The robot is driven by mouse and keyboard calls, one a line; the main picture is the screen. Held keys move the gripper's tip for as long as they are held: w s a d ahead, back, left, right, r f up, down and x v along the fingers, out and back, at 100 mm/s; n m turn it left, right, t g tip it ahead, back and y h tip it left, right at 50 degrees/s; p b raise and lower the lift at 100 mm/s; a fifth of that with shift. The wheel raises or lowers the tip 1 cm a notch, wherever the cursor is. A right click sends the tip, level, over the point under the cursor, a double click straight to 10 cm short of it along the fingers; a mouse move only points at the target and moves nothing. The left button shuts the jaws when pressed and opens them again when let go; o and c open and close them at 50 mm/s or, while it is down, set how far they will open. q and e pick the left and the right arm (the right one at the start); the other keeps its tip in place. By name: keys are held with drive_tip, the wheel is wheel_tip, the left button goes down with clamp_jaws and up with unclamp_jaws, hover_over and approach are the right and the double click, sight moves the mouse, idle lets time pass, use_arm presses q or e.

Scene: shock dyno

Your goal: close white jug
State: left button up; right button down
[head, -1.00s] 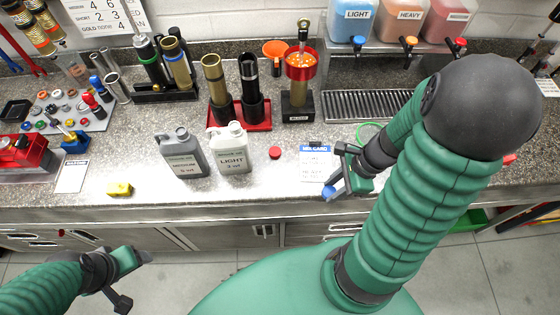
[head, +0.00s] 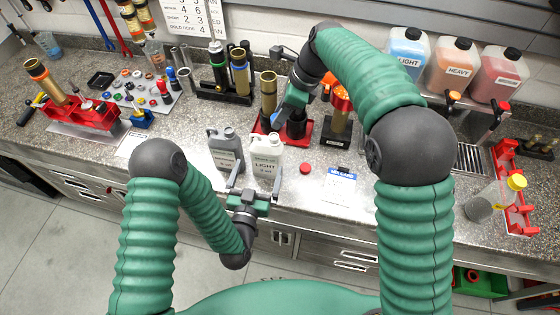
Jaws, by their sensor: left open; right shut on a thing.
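The white jug (head: 265,160), labelled LIGHT, stands upright on the counter near the front edge. Its neck shows no coloured cap. A red cap (head: 305,168) lies on the counter to its right. My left gripper (head: 255,182) is open at the front of the white jug, a finger near each side of its lower part. I cannot tell if the fingers touch it. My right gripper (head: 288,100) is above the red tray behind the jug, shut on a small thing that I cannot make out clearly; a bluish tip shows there.
A grey jug (head: 226,150) stands close left of the white one. The red tray (head: 266,130) holds upright cylinders. A card (head: 340,187) lies to the right.

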drive_tip(key=shift+s+a+r, duration=0.1)
drive_tip(key=shift+a+r, duration=0.3)
drive_tip(key=shift+a, duration=0.35)
use_arm(q)
drive_tip(key=shift+s+d+r+t, duration=0.2)
drive_tip(key=shift+d+t, duration=0.1)
drive_tip(key=shift+d, duration=0.15)
use_arm(e)
drive_tip(key=shift+d+f, duration=0.1)
drive_tip(key=shift+d, duration=0.25)
use_arm(q)
drive_tip(key=shift+w+d, duration=0.1)
drive_tip(key=shift+w, duration=0.15)
drive_tip(key=x, duration=1)
drive_tip(key=shift+w, duration=0.45)
use_arm(e)
drive_tip(key=shift+a, duration=0.15)
use_arm(q)
drive_tip(key=shift+w, duration=0.3)
drive_tip(key=c, duration=1.8)
use_arm(e)
hover_over(276, 137)
drive_tip(key=shift+f, duration=2.4)
